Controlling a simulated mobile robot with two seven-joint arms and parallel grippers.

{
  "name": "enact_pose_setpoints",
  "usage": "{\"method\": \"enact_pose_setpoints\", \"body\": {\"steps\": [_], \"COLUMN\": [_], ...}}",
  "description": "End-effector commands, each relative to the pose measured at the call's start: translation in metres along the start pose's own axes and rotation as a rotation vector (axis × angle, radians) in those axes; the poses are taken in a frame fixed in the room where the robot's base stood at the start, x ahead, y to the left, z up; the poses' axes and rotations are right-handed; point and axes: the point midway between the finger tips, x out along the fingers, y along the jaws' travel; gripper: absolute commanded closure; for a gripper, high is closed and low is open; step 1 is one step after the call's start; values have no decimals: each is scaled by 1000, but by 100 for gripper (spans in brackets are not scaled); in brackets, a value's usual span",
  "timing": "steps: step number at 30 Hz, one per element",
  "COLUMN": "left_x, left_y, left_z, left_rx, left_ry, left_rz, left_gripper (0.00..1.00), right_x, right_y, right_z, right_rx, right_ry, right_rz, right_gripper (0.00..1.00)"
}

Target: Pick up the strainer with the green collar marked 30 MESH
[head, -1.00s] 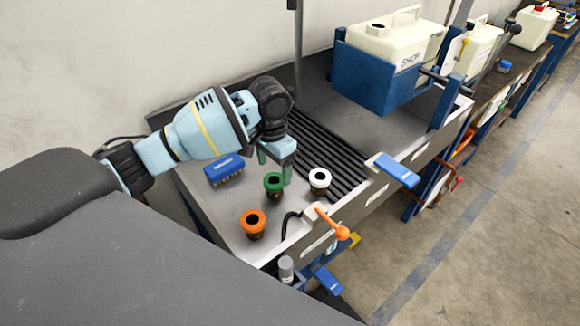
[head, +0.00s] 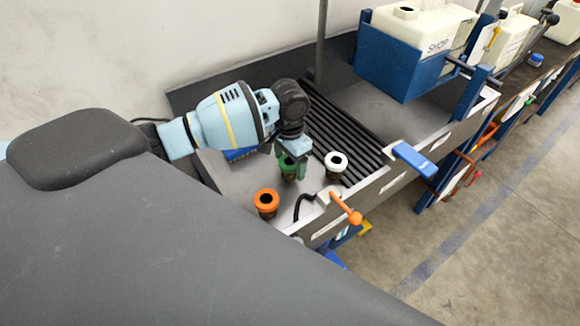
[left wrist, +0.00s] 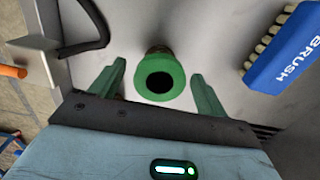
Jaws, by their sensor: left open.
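The strainer with the green collar (head: 286,164) stands upright in the grey tray (head: 234,184), partly hidden by my left gripper in the head view. My left gripper (head: 295,170) is open and pointed down at it. In the left wrist view the green collar (left wrist: 160,76) with its dark round opening lies between the two spread green fingers (left wrist: 157,85), with a gap on each side. I cannot read any mesh marking. A strainer with an orange collar (head: 267,197) and one with a white collar (head: 336,160) stand nearby. My right gripper is not in view.
A blue brush (left wrist: 283,53) lies beside the green strainer. Black ribs (head: 345,140) fill the tray's middle. A black hose (head: 302,203) and an orange-handled valve (head: 346,208) sit at the front edge. A white tank (head: 425,25) in a blue holder stands farther back.

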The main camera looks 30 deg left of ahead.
Motion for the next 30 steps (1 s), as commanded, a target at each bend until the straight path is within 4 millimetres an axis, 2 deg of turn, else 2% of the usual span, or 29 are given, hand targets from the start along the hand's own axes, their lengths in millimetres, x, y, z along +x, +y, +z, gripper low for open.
{"method": "enact_pose_setpoints", "body": {"steps": [4,13,24,30], "left_x": [17,19,19,19], "left_y": [1,0,0,0], "left_z": [0,0,0,0], "left_rx": [1,2,2,2], "left_ry": [-1,2,2,2], "left_rz": [0,-1,-1,-1], "left_gripper": [24,24,72,73], "right_x": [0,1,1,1], "right_y": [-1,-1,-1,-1], "right_z": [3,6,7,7], "right_rx": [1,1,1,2], "right_ry": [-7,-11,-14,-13], "right_rz": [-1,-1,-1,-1], "right_gripper": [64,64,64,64]}}
